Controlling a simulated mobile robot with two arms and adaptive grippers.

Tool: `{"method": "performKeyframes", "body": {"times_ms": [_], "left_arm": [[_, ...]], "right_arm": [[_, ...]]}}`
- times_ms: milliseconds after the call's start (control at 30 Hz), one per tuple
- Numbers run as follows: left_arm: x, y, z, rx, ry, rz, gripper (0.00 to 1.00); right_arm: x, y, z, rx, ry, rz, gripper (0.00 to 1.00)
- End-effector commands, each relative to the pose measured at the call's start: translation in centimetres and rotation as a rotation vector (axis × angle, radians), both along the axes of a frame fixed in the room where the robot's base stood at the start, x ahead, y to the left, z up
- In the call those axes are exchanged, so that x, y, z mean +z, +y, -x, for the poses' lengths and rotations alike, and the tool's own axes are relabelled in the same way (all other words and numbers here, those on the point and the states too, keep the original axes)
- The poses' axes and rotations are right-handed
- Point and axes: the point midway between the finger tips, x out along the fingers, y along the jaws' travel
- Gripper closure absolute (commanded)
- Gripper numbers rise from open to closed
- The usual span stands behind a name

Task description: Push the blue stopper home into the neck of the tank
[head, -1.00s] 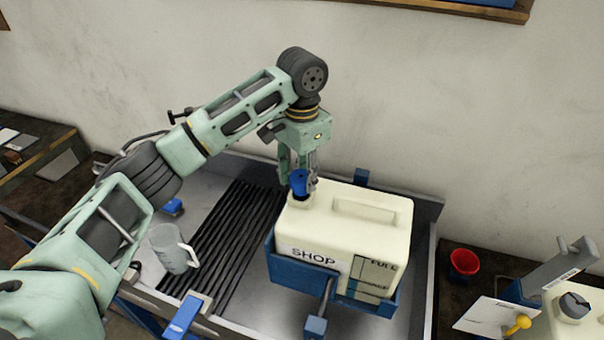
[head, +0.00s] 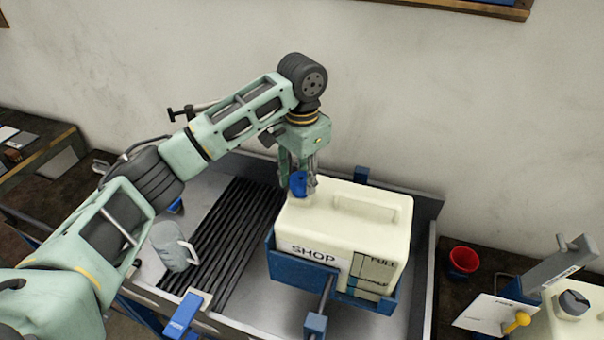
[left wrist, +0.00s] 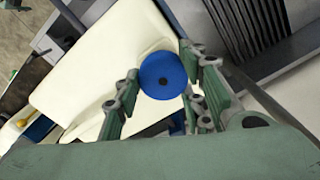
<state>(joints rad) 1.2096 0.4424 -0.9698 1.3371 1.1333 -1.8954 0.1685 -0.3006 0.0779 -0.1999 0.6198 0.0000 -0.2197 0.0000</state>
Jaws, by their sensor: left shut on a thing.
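The cream tank (head: 335,222) stands in a blue holder (head: 285,265) in the grey tray. The blue stopper (head: 298,184) is at the neck on the tank's back left corner. My left gripper (head: 300,172) points down from above and is shut on the stopper. In the left wrist view the round blue stopper (left wrist: 163,76) lies between the two fingers (left wrist: 163,90), over the cream tank (left wrist: 100,65). How deep the stopper sits in the neck is hidden. My right gripper is not in view.
A clear jug (head: 172,246) stands left of black ribbed slats (head: 222,230) in the tray (head: 345,325). A red cup (head: 463,261) and another cream container (head: 570,305) are at the right. A wall rises behind.

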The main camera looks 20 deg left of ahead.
Motion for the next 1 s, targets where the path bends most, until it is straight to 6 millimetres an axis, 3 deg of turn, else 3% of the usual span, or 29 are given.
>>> {"method": "performKeyframes", "body": {"times_ms": [600,633,867,1000], "left_arm": [[-1.6,0.0,0.0,-0.001,0.0,0.001,1.0],[-1.5,0.0,0.0,-0.001,-0.001,0.001,0.61],[-1.5,0.0,0.0,-0.001,-0.001,0.001,0.41],[-1.5,0.0,0.0,-0.001,0.0,0.0,0.41]], "right_arm": [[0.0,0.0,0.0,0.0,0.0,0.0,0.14],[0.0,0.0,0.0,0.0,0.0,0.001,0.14],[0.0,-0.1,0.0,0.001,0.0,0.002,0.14],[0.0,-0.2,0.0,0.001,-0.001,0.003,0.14]]}}
